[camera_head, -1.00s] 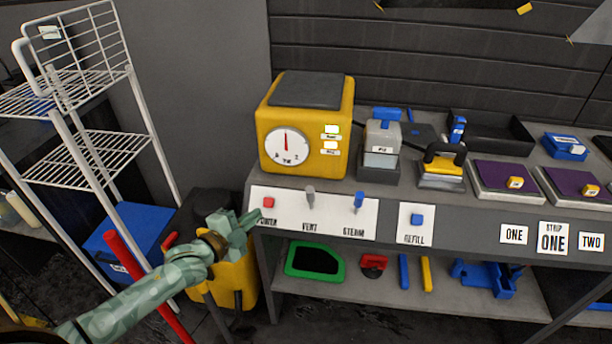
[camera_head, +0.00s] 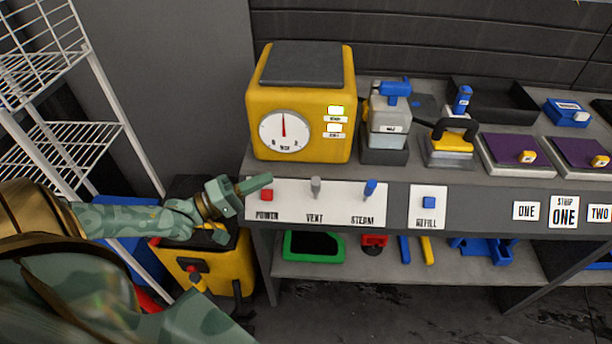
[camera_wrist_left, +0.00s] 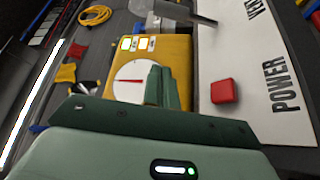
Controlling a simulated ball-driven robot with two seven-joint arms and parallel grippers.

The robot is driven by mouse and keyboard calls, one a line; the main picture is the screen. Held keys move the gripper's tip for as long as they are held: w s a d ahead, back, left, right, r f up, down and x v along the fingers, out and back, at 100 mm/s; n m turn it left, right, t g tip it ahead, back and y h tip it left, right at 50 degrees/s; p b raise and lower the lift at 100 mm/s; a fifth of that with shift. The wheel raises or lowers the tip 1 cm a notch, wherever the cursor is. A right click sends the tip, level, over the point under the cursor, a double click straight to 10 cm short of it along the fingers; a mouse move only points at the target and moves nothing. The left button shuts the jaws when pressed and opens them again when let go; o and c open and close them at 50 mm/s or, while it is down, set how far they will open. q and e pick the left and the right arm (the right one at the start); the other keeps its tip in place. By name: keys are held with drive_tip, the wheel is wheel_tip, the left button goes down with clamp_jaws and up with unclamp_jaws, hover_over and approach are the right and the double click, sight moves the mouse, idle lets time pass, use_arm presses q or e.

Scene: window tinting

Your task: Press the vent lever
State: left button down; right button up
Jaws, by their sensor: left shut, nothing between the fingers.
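The vent lever (camera_head: 316,187) is a small grey lever on the white control panel (camera_head: 340,212), above the printed word VENT. It stands between the red power button (camera_head: 266,195) and the blue steam lever (camera_head: 370,188). A grey lever (camera_wrist_left: 182,11) also shows at the top of the left wrist view, partly cut off. My left gripper (camera_head: 260,183) is shut and empty. Its tip is by the panel's left end, just above the power button and left of the vent lever, apart from the lever. In the left wrist view the fingers (camera_wrist_left: 160,86) overlap the yellow machine.
The yellow machine (camera_head: 300,110) with a white dial stands on the bench behind the panel. A refill button (camera_head: 429,202) is to the right. A white wire rack (camera_head: 95,95) and a yellow bucket (camera_head: 205,270) stand at left.

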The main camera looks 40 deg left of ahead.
sight(316, 190)
use_arm(q)
drive_tip(key=shift+a+f, duration=0.1)
drive_tip(key=shift+a, duration=0.05)
drive_tip(key=shift+w, duration=0.1)
